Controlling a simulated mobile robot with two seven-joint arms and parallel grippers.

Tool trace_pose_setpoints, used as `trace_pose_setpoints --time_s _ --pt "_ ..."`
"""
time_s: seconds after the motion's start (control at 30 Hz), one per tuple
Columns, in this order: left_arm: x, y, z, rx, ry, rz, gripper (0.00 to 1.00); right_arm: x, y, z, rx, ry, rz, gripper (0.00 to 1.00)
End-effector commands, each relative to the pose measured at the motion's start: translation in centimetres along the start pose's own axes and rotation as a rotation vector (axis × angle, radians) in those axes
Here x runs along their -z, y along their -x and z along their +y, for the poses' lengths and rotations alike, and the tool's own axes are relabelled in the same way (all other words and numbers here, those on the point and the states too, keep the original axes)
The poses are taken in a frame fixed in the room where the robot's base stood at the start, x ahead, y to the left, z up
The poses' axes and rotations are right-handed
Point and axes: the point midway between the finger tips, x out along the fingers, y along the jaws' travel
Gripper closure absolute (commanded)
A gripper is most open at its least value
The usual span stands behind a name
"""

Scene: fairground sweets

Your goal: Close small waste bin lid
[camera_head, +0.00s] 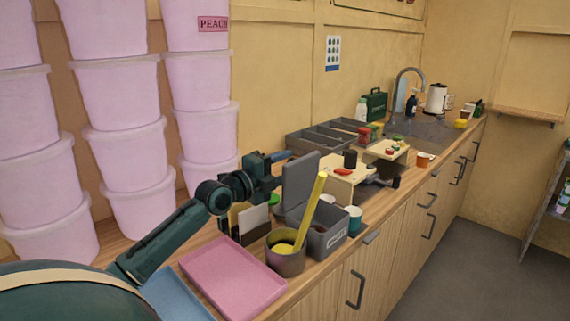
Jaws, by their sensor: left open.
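The small waste bin (328,242) is a grey box with a white label on its front, standing on the wooden counter near the front edge. Its grey lid (300,184) stands up, open, at the bin's left rear side. My left gripper (279,158) is open, at the upper left of the lid, with its fingertips close to the lid's top edge. I cannot tell whether they touch it. Part of the bin is hidden by a brown pot (286,263) with a yellow stick. My right gripper is not in view.
A pink tray (232,278) and a blue tray (176,293) lie in front at the left. A teal cup (355,220) stands right of the bin. A small wooden stand (345,178) is behind it. Stacked pink tubs (130,155) fill the left.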

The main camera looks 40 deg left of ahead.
Motion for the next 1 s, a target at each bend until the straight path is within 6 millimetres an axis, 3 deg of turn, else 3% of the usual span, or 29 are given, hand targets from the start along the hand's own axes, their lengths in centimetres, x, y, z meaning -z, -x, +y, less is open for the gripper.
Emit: trace_pose_setpoints --time_s 0.2,0.47,1.0 --pt "0.05 -1.11 -0.06 0.0 -0.001 0.001 0.53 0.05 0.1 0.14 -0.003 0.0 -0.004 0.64" --pt "0.07 -1.17 0.0 0.0 -0.001 0.001 0.53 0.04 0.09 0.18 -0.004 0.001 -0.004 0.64" --pt "0.07 -1.15 -0.01 0.0 -0.001 0.001 0.96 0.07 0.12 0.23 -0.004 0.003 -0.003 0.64"
